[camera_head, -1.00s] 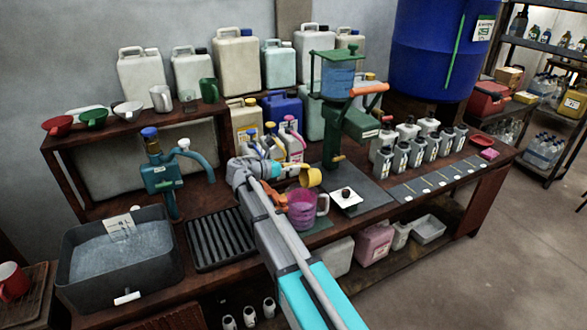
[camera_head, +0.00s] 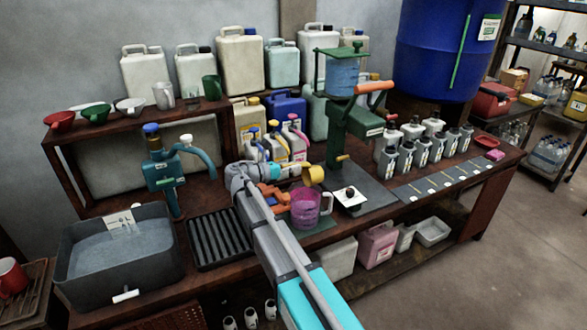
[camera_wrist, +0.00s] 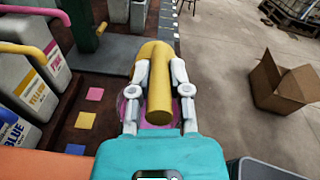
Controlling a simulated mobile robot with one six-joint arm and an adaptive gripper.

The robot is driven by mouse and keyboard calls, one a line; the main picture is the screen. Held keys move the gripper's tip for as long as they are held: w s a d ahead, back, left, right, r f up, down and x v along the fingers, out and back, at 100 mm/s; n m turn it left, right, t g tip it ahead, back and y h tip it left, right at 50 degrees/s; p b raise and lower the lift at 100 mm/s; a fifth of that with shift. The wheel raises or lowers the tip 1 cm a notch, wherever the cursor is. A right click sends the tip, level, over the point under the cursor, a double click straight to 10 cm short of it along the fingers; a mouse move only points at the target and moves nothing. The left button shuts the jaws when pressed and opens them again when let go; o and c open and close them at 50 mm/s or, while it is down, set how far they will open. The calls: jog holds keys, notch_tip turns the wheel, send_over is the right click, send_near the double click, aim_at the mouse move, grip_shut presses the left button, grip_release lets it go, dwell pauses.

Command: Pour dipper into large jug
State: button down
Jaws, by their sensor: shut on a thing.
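The yellow dipper (camera_head: 313,175) is above the large jug, at its upper right in the head view. It fills the middle of the wrist view (camera_wrist: 156,75), where both fingers of my gripper (camera_wrist: 159,85) are closed around its yellow handle. The dipper's mouth is too small to read clearly. The large jug (camera_head: 304,208) is clear with a pink-purple tint and a handle on its right, and it stands upright on a green mat. In the wrist view the jug's pink rim (camera_wrist: 124,104) shows behind the dipper, mostly hidden.
Bottles with coloured pumps (camera_head: 278,142) stand close behind my arm. A black drain rack (camera_head: 217,238) and a grey water basin (camera_head: 122,255) are to the left.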

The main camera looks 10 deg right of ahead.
jog(key=shift+s+a+f+t+h+b, duration=0.15)
jog(key=shift+a+f+t+h+b, duration=0.3)
jog(key=shift+b, duration=0.7)
jog(key=shift+s+a+t+h+b, duration=0.25)
jog(key=shift+a+h+b, duration=0.7)
jog(key=shift+b, duration=0.9)
jog(key=shift+s+a+r+t+h+b, duration=0.2)
jog(key=shift+a+h+b, duration=0.1)
jog(key=shift+h+b, duration=0.4)
jog(key=shift+s+a+r+t+h+b, duration=0.1)
jog(key=shift+a+t+h+b, duration=0.15)
jog(key=shift+h+b, duration=0.45)
jog(key=shift+s, duration=0.1)
dwell(1.0)
